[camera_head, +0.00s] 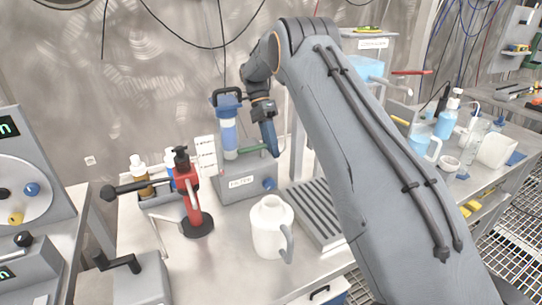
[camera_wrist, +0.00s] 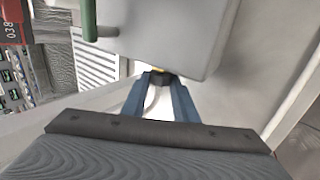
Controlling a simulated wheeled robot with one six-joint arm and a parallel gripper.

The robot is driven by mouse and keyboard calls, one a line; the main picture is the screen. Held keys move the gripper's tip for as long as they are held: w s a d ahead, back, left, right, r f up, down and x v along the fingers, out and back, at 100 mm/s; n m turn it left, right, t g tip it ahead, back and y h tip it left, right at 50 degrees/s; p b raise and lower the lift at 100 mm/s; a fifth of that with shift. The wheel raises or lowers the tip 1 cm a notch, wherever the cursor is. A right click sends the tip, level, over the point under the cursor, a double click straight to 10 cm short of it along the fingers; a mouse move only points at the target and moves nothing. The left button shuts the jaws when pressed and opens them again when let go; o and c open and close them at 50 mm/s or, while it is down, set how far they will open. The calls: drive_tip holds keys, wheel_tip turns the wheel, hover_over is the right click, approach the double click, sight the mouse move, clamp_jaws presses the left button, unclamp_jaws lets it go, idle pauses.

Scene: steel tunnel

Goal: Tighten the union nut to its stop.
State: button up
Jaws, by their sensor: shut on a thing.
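My gripper (camera_head: 274,154) points down beside the filter unit, just right of its clear and blue housing (camera_head: 229,132). In the wrist view my gripper's two blue fingers (camera_wrist: 157,85) converge on a small dark piece with a yellow spot at the edge of a grey box; this appears to be the union nut (camera_wrist: 155,76). The fingers are shut on it and cover most of it. The nut cannot be made out in the head view, and its thread and stop are not visible. The grey filter base (camera_head: 234,186) stands below.
A green bar (camera_wrist: 89,20) lies left of the fingers, close to the box. A white jug (camera_head: 270,228), a red stand (camera_head: 190,195) and a slotted grey tray (camera_head: 318,212) stand on the bench. A blue knob (camera_head: 269,184) sits on the filter base's front.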

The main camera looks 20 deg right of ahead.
drive_tip(key=shift+g+b, duration=0.4)
drive_tip(key=shift+b, duration=0.2)
drive_tip(key=o, duration=1.1)
drive_tip(key=shift+c, duration=0.2)
drive_tip(key=shift+w, duration=0.1)
wheel_tip(320, 180, up, 10)
drive_tip(key=b, duration=0.1)
drive_tip(key=shift+b, duration=0.3)
